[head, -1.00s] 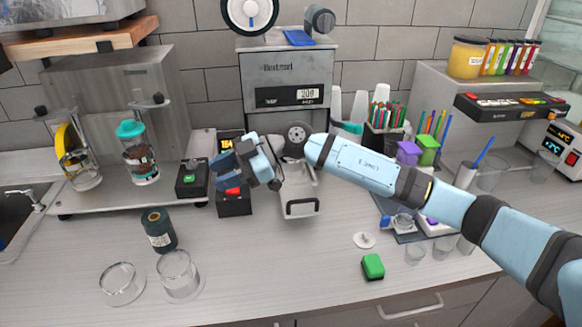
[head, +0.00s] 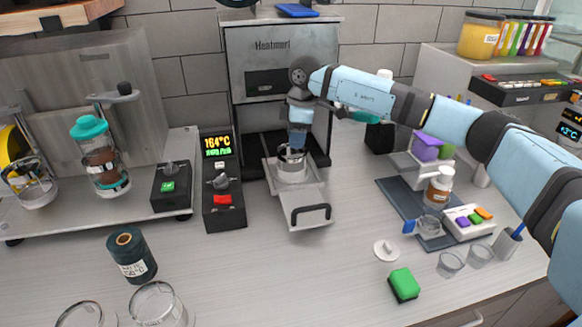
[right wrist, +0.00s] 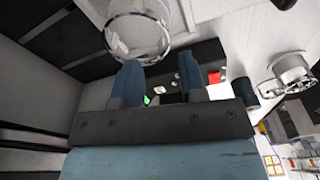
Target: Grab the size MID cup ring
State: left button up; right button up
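A shiny metal ring (head: 291,161) sits on the pull-out tray of the sealer. No size label is readable on it. My right gripper (head: 298,138) points down at this ring from above, and its fingertips are hard to make out there. In the right wrist view the two blue fingers (right wrist: 160,75) stand apart with a gap between them, and the round ring (right wrist: 138,14) is just beyond the fingertips, near the left finger. Whether they touch is unclear. Two clear, shiny round pieces, one of them here (head: 157,303), stand at the front left. My left gripper is out of view.
The sealer housing (head: 282,62) rises close behind my right gripper. A control box (head: 222,190) reading 164°C stands left of the tray (head: 306,203). A dark spool (head: 131,256) and a green block (head: 404,284) stand on the counter. The front middle counter is clear.

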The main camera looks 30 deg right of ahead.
aim_at(292, 160)
jog(key=shift+w+a+f, duration=0.1)
jog(key=shift+f, duration=0.5)
jog(key=shift+w+a+f, duration=0.1)
jog(key=shift+f, duration=0.45)
jog(key=shift+s+a+f, duration=0.1)
jog(key=shift+s+f, duration=0.15)
jog(key=shift+f, duration=0.15)
jog(key=f, duration=0.1)
jog(key=f+p, duration=0.1)
jog(key=f, duration=0.2)
jog(key=shift+a+f, duration=0.25)
jog(key=shift+a, duration=0.05)
jog(key=shift+c, duration=0.2)
grip_shut()
